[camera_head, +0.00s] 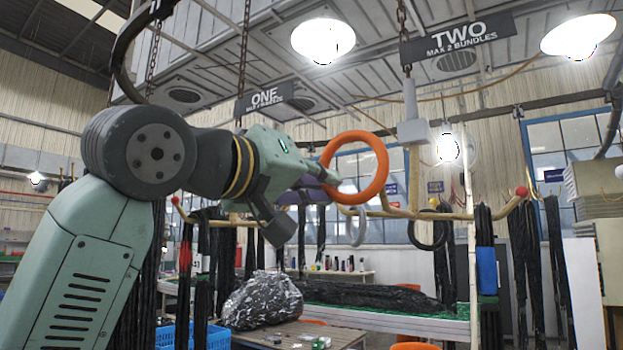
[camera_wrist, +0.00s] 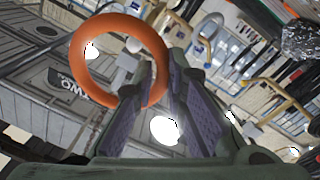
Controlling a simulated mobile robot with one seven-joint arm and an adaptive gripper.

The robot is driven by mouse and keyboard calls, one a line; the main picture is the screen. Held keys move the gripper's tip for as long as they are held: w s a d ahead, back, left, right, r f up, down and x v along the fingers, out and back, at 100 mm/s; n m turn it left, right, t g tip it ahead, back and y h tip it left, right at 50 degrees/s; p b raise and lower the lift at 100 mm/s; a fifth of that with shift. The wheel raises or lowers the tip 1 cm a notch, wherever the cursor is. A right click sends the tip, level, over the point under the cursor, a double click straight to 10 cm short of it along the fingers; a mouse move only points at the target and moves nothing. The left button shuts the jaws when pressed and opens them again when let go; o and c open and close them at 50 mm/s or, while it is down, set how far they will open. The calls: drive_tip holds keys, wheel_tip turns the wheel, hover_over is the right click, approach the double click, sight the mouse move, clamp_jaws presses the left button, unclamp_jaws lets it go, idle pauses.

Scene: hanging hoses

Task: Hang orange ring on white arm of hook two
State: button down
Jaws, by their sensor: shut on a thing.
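The orange ring (camera_head: 381,160) is held up in my gripper (camera_head: 328,180), which grips it at its lower left side. In the wrist view the orange ring (camera_wrist: 77,62) stands at the fingertips of my gripper (camera_wrist: 163,75). Hook two hangs on a chain below the TWO sign (camera_head: 457,37). It has a grey-white block (camera_head: 413,130), a tan post (camera_head: 414,178) and curved tan arms (camera_head: 480,215); one ends in a red ball (camera_head: 521,191). The ring appears above the left arm, apart from it. I cannot tell which arm is the white one.
A grey ring (camera_head: 356,226) and a black ring (camera_head: 428,240) hang near hook two's arms. Dark hose bundles (camera_head: 527,255) hang at the right. The ONE sign (camera_head: 265,98) is at the left. A wrapped bundle (camera_head: 262,300) lies on a table below.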

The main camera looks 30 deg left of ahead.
drive_tip(key=shift+w+d+f, duration=0.1)
drive_tip(key=shift+w+f, duration=0.1)
drive_tip(key=shift+w, duration=1.15)
drive_tip(key=shift+w+d+f, duration=0.1)
drive_tip(key=shift+w+f, duration=0.05)
drive_tip(key=shift+w, duration=1.2)
drive_tip(key=w+f+b, duration=0.3)
drive_tip(key=w+f, duration=0.3)
drive_tip(key=w, duration=0.4)
drive_tip(key=shift+w+d+f, duration=0.15)
drive_tip(key=shift+f, duration=0.1)
drive_tip(key=c, duration=1.8)
unclamp_jaws()
drive_tip(key=shift+w, duration=0.1)
drive_tip(key=shift+o, duration=1.3)
drive_tip(key=s+a, duration=0.1)
drive_tip(key=s, duration=1.1)
drive_tip(key=shift+a+f, duration=0.15)
drive_tip(key=shift+a, duration=0.05)
